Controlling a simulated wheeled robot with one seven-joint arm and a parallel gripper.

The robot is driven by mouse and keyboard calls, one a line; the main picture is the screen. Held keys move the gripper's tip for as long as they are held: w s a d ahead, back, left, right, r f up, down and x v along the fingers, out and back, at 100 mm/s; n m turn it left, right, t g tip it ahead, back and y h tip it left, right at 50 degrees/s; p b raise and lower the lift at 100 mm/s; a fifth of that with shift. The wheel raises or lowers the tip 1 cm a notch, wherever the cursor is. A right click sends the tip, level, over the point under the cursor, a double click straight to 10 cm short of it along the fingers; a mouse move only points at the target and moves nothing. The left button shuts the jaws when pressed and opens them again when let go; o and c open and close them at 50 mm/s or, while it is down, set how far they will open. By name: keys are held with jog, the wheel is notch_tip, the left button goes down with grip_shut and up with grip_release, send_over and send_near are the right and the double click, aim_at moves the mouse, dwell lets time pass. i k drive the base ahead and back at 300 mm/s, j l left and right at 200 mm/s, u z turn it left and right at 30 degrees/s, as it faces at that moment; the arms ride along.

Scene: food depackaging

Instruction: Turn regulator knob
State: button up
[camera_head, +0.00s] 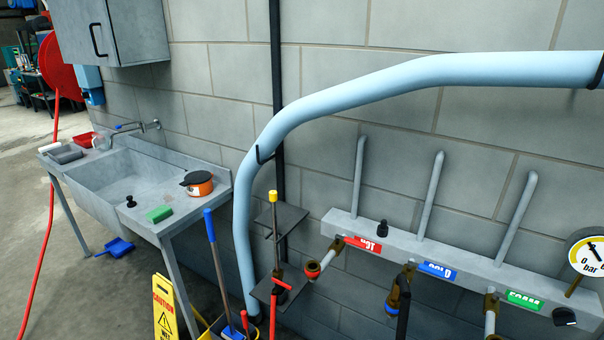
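A grey manifold (460,248) is fixed to the block wall at the right, with red HOT, blue COLD and green FOAM labels. I cannot tell from the picture alone which knob is the regulator. The gauge is cut by the right edge. My gripper is not in view.
A metal sink (125,190) with an orange pot (197,184) stands at the left. A yellow caution sign (165,308), a blue-handled tool (212,240) and a thick light-blue pipe (243,235) stand left of the manifold. Valves and hose fittings stick out below the labels.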

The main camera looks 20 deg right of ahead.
aim_at(561, 316)
jog(key=z, duration=1.65)
